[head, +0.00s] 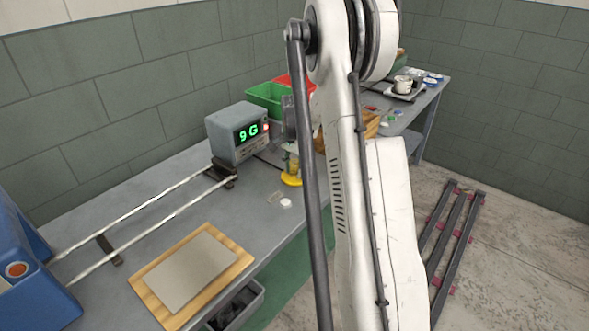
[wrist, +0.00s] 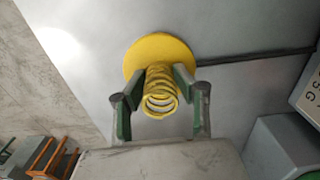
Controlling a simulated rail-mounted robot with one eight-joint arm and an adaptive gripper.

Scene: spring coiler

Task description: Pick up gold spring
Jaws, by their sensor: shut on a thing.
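The gold spring (wrist: 160,92) is a coil seen end-on in the wrist view, standing over a round yellow base (wrist: 150,52). My gripper (wrist: 159,100) is shut on the spring, with a green-padded finger on each side of it. In the head view the yellow base (head: 291,180) sits on the grey bench beside the display box. The spring and my gripper there are small and partly hidden by my arm. I cannot tell whether the spring is clear of the base.
A display box (head: 237,133) reading "9G" stands left of the base. Green (head: 268,97) and red bins are behind. Two rails (head: 150,229) run to a blue machine (head: 30,285) at left. A board (head: 190,273) lies in front, and a small white disc (head: 285,203) is nearby.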

